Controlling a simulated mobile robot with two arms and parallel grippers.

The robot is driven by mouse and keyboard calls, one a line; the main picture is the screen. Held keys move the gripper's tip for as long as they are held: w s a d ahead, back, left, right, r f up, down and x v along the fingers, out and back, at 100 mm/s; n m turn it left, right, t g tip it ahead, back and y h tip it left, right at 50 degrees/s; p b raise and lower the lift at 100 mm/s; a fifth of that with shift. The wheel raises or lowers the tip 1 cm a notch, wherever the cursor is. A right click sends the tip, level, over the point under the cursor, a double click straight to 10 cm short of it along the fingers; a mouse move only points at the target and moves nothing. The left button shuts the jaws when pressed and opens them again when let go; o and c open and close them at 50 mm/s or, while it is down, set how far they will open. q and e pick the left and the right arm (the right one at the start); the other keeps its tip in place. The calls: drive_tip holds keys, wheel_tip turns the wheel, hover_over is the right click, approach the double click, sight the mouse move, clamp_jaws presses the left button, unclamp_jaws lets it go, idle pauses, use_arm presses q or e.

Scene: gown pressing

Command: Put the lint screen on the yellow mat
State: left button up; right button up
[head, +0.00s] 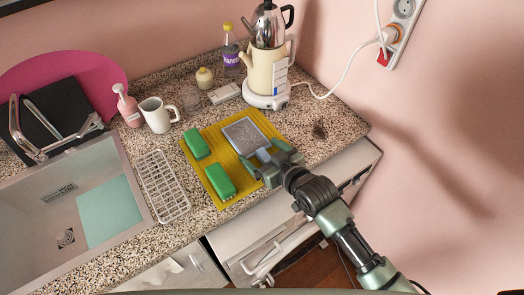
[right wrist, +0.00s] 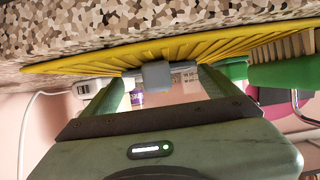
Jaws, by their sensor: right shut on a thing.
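The lint screen (head: 243,135), a grey mesh panel in a pale frame with a short grey handle, is over the far right part of the yellow mat (head: 228,199) in the head view. My right gripper (head: 272,163) is shut on its handle, at the mat's right edge. The upside-down right wrist view shows the grey handle (right wrist: 157,75) between my fingers, close to the yellow mat (right wrist: 95,60). I cannot tell whether the screen touches the mat. My left gripper is not in view.
A white wire rack (head: 163,187) and the sink (head: 70,215) lie to the left. Bare counter lies right of the mat.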

drive_tip(key=o, duration=1.4)
drive_tip(key=shift+f, duration=0.1)
drive_tip(key=shift+r, duration=0.2)
drive_tip(key=b+v, duration=0.1)
drive_tip(key=v, duration=1.1)
drive_tip(key=shift+f, duration=0.1)
